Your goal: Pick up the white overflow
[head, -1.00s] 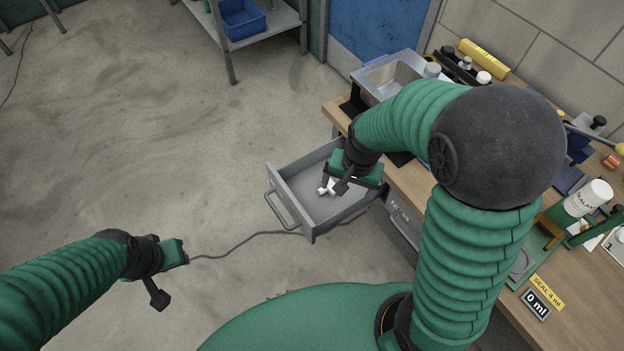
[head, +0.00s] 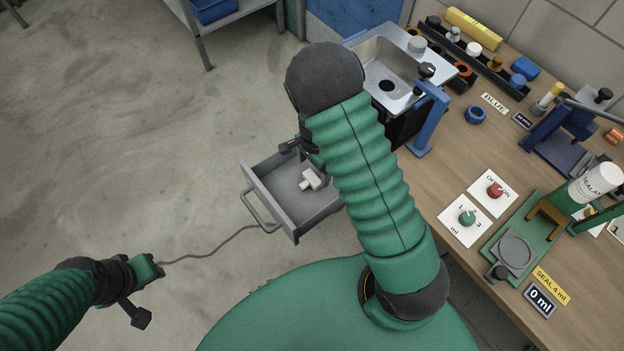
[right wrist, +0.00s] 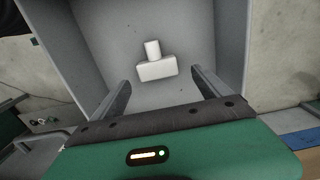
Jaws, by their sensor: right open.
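The white overflow (head: 311,179) is a small T-shaped piece lying on the floor of the open grey drawer (head: 272,211). In the right wrist view the overflow (right wrist: 156,66) shows whole, ahead of my gripper and between the lines of its fingers. My right gripper (right wrist: 160,80) is open and empty, with its two dark fingers apart. In the head view it is mostly hidden behind my right arm, near the drawer's far side. My left gripper (head: 152,268) is over the floor at lower left, away from the drawer; its jaws are unclear.
The workbench on the right holds a metal sink (head: 390,72), a blue stand (head: 429,118), two dial cards and a sealant bottle (head: 590,188). The drawer walls surround the overflow. A cable runs across the otherwise clear floor at left.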

